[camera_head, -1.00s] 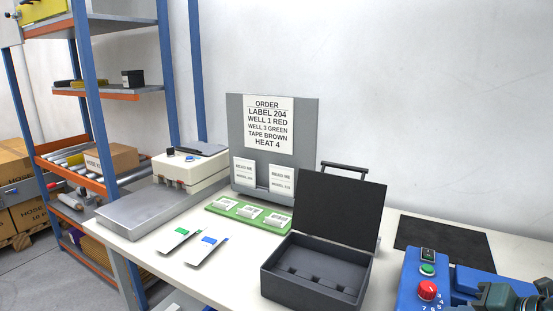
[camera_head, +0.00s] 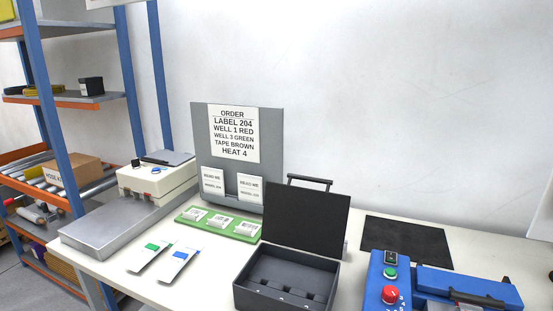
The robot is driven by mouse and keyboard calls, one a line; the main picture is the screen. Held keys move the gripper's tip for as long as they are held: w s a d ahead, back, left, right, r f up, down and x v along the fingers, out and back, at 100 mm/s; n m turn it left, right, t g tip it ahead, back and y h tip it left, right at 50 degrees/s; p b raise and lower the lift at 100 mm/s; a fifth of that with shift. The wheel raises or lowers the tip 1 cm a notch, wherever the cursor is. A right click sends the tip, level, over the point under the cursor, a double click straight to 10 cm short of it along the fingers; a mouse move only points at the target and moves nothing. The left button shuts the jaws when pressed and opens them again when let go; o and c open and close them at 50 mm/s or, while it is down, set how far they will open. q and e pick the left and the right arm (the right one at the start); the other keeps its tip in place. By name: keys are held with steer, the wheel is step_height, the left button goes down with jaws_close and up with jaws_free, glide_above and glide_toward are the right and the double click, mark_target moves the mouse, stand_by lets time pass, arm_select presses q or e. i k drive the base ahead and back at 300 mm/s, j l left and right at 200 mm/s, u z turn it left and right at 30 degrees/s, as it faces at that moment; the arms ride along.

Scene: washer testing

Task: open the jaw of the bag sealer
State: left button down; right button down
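The blue machine at the lower right, which I take to be the bag sealer (camera_head: 375,285), is cut off by the bottom edge of the view. It has a green button (camera_head: 390,273) and a red button (camera_head: 390,294) on its left part, with some dial numbers beside them. A long blue bar (camera_head: 465,282) with a black handle (camera_head: 478,297) lies across its right part. The bar looks low, but I cannot tell whether the jaw is fully shut. Neither of my grippers is in view.
An open black case (camera_head: 285,275) stands left of the sealer. A dark mat (camera_head: 407,241) lies behind it. An order board (camera_head: 237,150), a green tray (camera_head: 217,222), two pouches and a white machine (camera_head: 157,184) stand further left. Shelving (camera_head: 60,130) is at far left.

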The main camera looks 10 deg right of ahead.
mark_target(499, 296)
steer(key=z, duration=1.4)
